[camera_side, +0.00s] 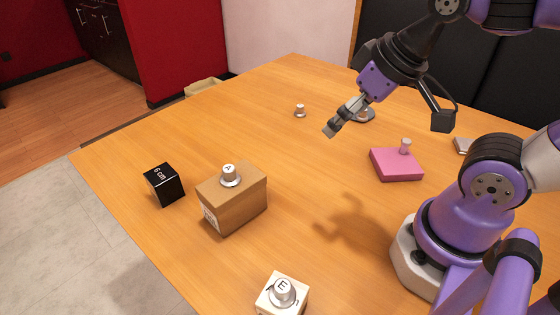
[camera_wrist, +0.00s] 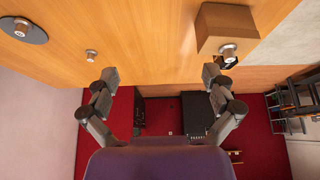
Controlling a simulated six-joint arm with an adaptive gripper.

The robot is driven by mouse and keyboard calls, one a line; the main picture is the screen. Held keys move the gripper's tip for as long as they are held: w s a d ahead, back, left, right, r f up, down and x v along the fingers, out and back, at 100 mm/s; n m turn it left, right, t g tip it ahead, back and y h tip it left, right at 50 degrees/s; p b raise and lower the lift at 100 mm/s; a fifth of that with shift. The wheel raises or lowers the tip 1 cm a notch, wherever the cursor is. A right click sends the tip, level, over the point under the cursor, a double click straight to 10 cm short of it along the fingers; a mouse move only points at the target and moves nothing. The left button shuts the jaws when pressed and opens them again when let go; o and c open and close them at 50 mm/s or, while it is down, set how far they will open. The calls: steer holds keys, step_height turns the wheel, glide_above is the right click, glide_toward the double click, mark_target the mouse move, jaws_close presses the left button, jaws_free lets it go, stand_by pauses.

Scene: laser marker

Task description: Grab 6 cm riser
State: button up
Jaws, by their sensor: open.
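The 6 cm riser (camera_side: 164,185) is a black cube with white "6 cm" lettering, standing near the left edge of the wooden table in the side view. In the wrist view only a small dark part of it (camera_wrist: 228,62) shows, mostly hidden behind the cardboard box. My gripper (camera_side: 333,130) is open and empty, held above the table well to the right of and beyond the riser. In the wrist view its two fingers (camera_wrist: 160,76) are spread wide with nothing between them.
The cardboard box (camera_side: 233,203) with knob A (camera_side: 229,176) stands right beside the riser. A white block with knob E (camera_side: 282,294) is at the front. A pink block (camera_side: 396,164) with a peg and a small knob (camera_side: 300,110) stand farther back. The table's middle is clear.

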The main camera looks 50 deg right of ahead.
steer(key=w+a+r, duration=0.3)
steer(key=w+a, duration=0.1)
steer(key=w, duration=0.5)
steer(key=m+g, duration=0.1)
glide_toward(161, 175)
steer(key=x, duration=0.5)
steer(key=shift+w+a+f, duration=0.15)
steer(key=shift+a, duration=0.05)
steer(key=x, duration=0.6)
steer(key=shift+d, duration=0.25)
steer(key=c, duration=1.5)
